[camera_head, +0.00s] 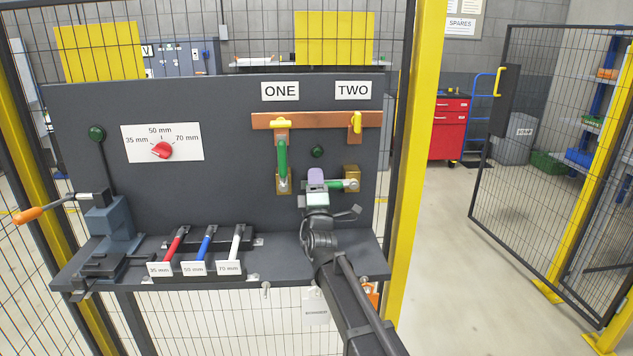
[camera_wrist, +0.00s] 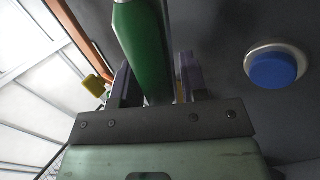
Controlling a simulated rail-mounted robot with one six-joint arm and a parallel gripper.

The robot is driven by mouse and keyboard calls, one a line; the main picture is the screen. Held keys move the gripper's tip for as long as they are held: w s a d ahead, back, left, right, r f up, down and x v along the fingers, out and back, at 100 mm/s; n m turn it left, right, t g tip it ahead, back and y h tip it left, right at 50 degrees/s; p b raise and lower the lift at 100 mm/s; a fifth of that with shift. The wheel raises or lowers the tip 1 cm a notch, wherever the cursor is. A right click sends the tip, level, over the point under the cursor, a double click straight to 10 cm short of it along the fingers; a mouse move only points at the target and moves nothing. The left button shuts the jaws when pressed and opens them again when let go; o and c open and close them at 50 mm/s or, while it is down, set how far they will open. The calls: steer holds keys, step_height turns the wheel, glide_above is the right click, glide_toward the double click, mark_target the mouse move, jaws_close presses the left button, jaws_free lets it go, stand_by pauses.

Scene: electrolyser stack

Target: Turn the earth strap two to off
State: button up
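The TWO label (camera_head: 353,90) is above a yellow hooked clip (camera_head: 356,122) on the copper bar (camera_head: 315,121). Below it, strap two's green handle (camera_head: 338,185) lies about level, pointing left from its brass block (camera_head: 352,173), away from the bar. My gripper (camera_head: 317,178) is at its left end, hiding part of it. In the wrist view the green handle (camera_wrist: 143,45) runs between my two fingers (camera_wrist: 155,88). Whether both fingers press on it is not clear. Strap one's green handle (camera_head: 282,158) stands upright under the ONE label (camera_head: 280,91), reaching toward the bar.
A dark round knob (camera_head: 317,151) sits between the straps. A round blue-capped button (camera_wrist: 272,70) is right of my fingers in the wrist view. Red, blue and white handles (camera_head: 205,243) lie on the shelf at left. A yellow post (camera_head: 414,170) stands right of the panel.

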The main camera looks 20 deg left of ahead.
steer(key=shift+o, duration=0.3)
steer(key=shift+d, duration=0.1)
steer(key=b+v, duration=0.6)
steer(key=v, duration=0.4)
steer(key=shift+s+f, duration=0.2)
steer(key=shift+s, duration=0.05)
steer(key=shift+d, duration=0.1)
